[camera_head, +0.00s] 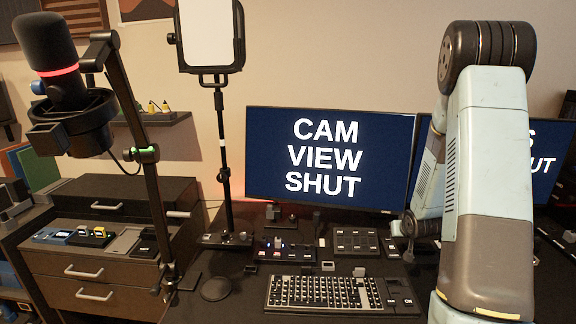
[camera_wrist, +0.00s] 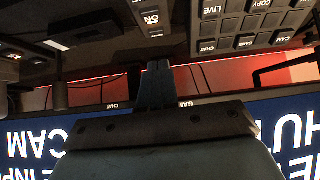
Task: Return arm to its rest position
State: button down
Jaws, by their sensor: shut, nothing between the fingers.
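My arm (camera_head: 488,170) rises at the right of the head view and bends down at its top joint, in front of the right-hand screen. My gripper (camera_wrist: 157,72) shows in the middle of the wrist view, its fingers together with nothing between them. In the head view the arm's far end is partly hidden behind the near link, by the back right of the desk. The wrist view is upside down, with button panels (camera_wrist: 245,22) at the top and the screens at the bottom. I cannot tell whether the gripper touches anything.
A blue screen (camera_head: 330,158) reads "CAM VIEW SHUT". A keyboard (camera_head: 318,292), a mouse (camera_head: 216,289) and a button panel (camera_head: 357,242) lie on the desk. A microphone (camera_head: 52,60) on a boom and a light panel (camera_head: 209,36) stand at the left, near drawers (camera_head: 90,268).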

jog(key=s+a+r+g, duration=0.1)
jog(key=s+a+r, duration=0.25)
jog(key=r, duration=0.35)
jog(key=s+a+r, duration=0.3)
jog(key=s+r, duration=0.1)
jog(key=r, duration=0.4)
jog(key=s+a+r+g, duration=0.1)
jog(key=s+a+r, duration=0.25)
jog(key=r, duration=0.35)
jog(key=s+a+r, duration=0.3)
jog(key=s, duration=0.4)
jog(key=s+a+r+n+g, duration=0.1)
jog(key=s+a+r, duration=0.2)
jog(key=s, duration=0.5)
jog(key=s+a+r+y, duration=0.1)
jog(key=s+a+r, duration=0.2)
jog(key=s, duration=0.4)
jog(key=shift+s+a+r+g, duration=0.15)
jog(key=shift+s+r+g, duration=0.05)
jog(key=shift+r+g, duration=0.1)
